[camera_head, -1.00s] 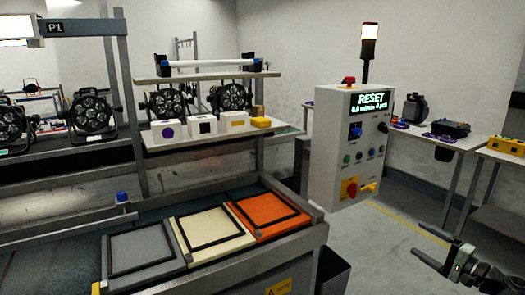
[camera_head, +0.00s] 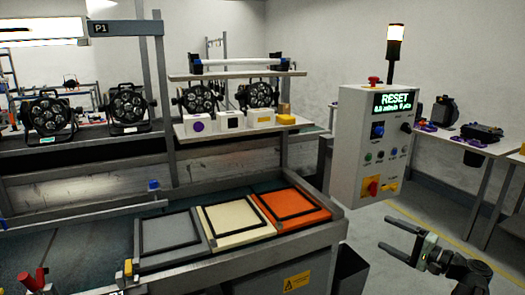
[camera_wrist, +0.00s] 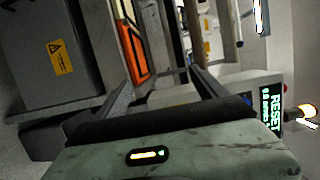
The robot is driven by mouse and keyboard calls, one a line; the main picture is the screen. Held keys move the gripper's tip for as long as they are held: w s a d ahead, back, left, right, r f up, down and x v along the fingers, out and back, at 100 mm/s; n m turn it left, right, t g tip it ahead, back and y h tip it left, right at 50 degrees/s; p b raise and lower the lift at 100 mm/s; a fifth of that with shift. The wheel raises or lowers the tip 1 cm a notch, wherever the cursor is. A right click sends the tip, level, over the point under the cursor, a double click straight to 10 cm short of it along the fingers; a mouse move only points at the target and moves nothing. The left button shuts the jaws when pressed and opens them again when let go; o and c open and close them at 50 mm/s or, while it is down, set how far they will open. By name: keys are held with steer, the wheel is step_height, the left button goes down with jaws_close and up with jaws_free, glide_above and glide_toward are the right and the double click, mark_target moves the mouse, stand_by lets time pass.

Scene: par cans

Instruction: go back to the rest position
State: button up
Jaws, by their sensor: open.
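My gripper (camera_head: 402,243) is at the lower right of the head view, its two fingers apart with nothing between them. It is held out in free space to the right of the bench and below the control box (camera_head: 372,150). In the wrist view my gripper (camera_wrist: 160,88) also shows open and empty. The wrist view is turned on its side. It shows the orange tray (camera_wrist: 132,50) beyond the fingers and the control box's screen (camera_wrist: 272,108) reading RESET at the right.
The bench carries a grey tray (camera_head: 170,262), a cream tray (camera_head: 245,248) and an orange tray (camera_head: 325,212). A dark bin (camera_head: 352,268) stands at the bench's right end. A side table (camera_head: 475,148) stands along the right wall. Floor is open at the lower right.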

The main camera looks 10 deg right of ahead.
steer(key=w+a+f+n+g+y, duration=0.2)
steer(key=w+a, duration=0.1)
steer(key=a, duration=0.6)
steer(key=w+a+f+n+g+y, duration=0.1)
steer(key=w+a+f+n+g, duration=0.2)
steer(key=a, duration=0.7)
steer(key=a+f+n+g+h, duration=0.1)
steer(key=a+f+n+g, duration=0.2)
steer(key=a, duration=0.6)
steer(key=a+f+g, duration=0.3)
steer(key=a+f, duration=0.1)
steer(key=a, duration=0.5)
steer(key=s+a+f+n+g+h, duration=0.45)
steer(key=s+f+h, duration=0.25)
steer(key=f, duration=0.4)
steer(key=s+d+h, duration=0.1)
steer(key=d+h, duration=0.3)
steer(key=d, duration=0.2)
step_height(320, 180, up, 20)
steer(key=p, duration=2)
steer(key=shift+d, duration=0.15)
steer(key=shift+f, duration=0.15)
